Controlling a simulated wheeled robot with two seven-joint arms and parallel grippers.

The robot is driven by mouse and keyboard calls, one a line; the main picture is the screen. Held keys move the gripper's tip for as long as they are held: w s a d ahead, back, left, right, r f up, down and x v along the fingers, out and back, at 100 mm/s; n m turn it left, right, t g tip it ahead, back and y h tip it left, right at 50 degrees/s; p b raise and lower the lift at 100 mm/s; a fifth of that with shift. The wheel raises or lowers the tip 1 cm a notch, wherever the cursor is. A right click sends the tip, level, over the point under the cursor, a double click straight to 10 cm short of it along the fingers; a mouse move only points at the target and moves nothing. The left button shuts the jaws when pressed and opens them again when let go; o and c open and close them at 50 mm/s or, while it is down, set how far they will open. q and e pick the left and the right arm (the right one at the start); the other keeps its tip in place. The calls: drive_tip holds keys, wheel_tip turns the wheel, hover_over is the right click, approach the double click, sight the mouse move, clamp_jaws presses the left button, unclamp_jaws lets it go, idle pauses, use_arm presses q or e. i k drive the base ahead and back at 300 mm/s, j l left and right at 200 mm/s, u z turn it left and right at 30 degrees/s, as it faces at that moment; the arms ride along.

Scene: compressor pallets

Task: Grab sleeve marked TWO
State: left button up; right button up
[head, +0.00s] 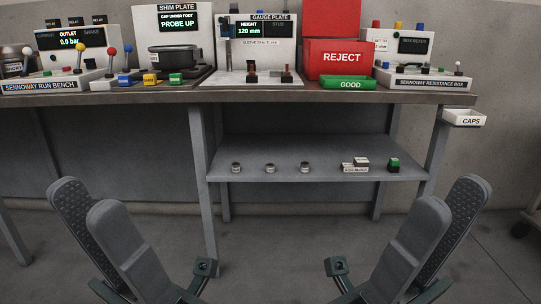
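Three small grey ring-shaped sleeves stand in a row on the lower shelf (330,172) under the bench: a left one (236,168), a middle one (270,168) and a right one (304,168). Their markings are too small to read, so I cannot tell which is marked TWO. My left gripper (88,202) is at the lower left, fingers apart and empty, in front of the shelf and away from the sleeves. My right gripper (452,196) is at the lower right, also open and empty, away from the shelf's objects.
On the same shelf are small labelled pale blocks (355,164) and a green-and-dark block (393,165). The bench top (230,96) above carries test stations, a red REJECT bin (340,58) and a green GOOD tray (348,83). A CAPS tray (464,118) hangs at the right. Bench legs flank the shelf.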

sight(269, 167)
drive_tip(key=i+l+u, duration=0.2)
drive_tip(key=i+l, duration=0.15)
drive_tip(key=i+l+u, duration=0.2)
drive_tip(key=i+l, duration=0.15)
drive_tip(key=l, duration=0.15)
drive_tip(key=i+l+u, duration=0.2)
drive_tip(key=l, duration=0.25)
drive_tip(key=i, duration=0.1)
